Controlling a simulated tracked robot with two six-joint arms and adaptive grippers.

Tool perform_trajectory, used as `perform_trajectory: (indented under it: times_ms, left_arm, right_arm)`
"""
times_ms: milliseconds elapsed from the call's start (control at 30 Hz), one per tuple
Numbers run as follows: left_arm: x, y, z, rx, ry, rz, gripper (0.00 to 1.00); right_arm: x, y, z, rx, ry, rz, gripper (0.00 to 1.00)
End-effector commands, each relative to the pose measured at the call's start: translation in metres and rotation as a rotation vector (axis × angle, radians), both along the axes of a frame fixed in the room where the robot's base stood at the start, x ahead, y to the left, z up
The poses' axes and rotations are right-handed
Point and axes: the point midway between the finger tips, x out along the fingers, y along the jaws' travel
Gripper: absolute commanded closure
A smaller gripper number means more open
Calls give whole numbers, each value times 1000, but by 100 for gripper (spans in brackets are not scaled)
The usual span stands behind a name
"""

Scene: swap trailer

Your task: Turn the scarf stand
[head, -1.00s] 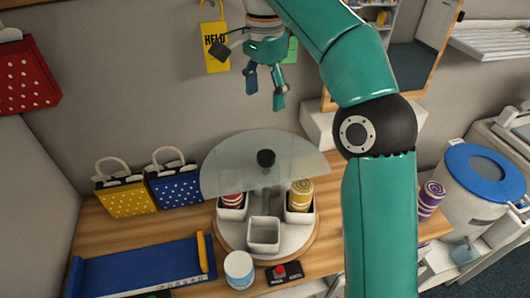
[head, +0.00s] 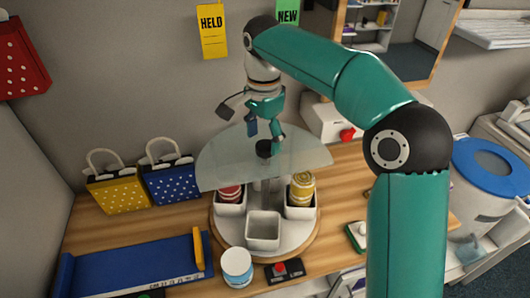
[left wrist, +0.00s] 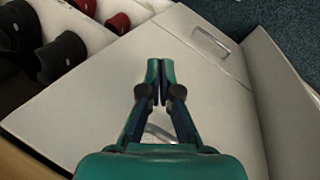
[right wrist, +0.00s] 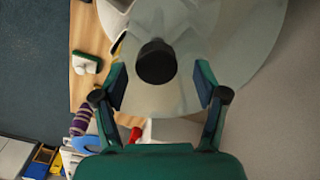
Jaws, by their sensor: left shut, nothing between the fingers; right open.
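The scarf stand (head: 300,235) is a round turntable on the wooden counter. Square white cups stand on it, one with a red striped roll (head: 230,193), one with a yellow striped roll (head: 302,187), and an empty front cup (head: 263,231). A clear half-disc cover (head: 220,165) lies above, with a black knob (head: 265,148). My right gripper (head: 266,142) is open at the knob; in the right wrist view the knob (right wrist: 156,62) shows just ahead, between the open fingers. My left gripper (left wrist: 157,68) is shut and empty in front of a white cabinet panel.
Yellow (head: 117,192) and blue (head: 171,184) dotted bags stand left of the stand. A blue tray (head: 140,265), a white jar (head: 236,266) and a red-button box (head: 284,270) lie in front. A blue-lidded bin (head: 490,168) stands at right.

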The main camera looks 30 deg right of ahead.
Motion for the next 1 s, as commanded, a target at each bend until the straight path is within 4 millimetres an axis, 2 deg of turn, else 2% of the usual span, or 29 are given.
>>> perform_trajectory:
  times_ms: [33, 133, 567, 900, 1000]
  left_arm:
    - [0, 0, -10, 0, 0, 0, 100]
    - [0, 0, -15, 0, 0, 0, 100]
    - [0, 0, -17, 0, -1, -1, 100]
    - [0, 0, -17, 0, -1, -1, 100]
    - [0, 0, -17, 0, -1, 0, 100]
  right_arm:
    - [0, 0, -10, 0, 0, 0, 28]
    - [0, 0, -15, 0, 0, 0, 28]
    - [0, 0, -17, 0, 0, 0, 30]
    - [1, 1, -17, 0, -2, 1, 86]
    - [1, 1, -17, 1, -3, 2, 100]
